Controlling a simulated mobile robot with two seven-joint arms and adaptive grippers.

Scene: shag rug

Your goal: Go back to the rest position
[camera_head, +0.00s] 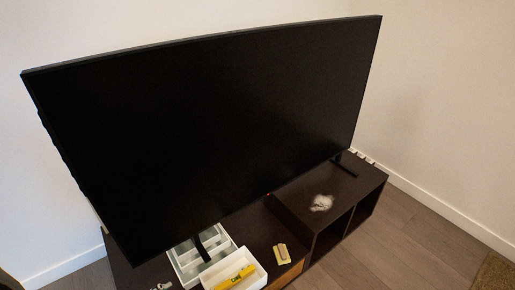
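Neither of my grippers shows in the head view, so I cannot see whether they are open or shut. A large black television (215,125) stands on a low dark cabinet (347,193) against the pale walls. A white box (257,281) with a yellow item (234,277) in it sits at the cabinet's front, below the television. A small yellow-and-cream block (281,254) lies to its right.
A whitish, irregular object (321,203) lies on the cabinet's right part, above open compartments. A pale divided tray (187,262) is partly behind the white box. Bare wooden floor (400,245) is clear at right, with a brown rug edge (495,273) in the corner.

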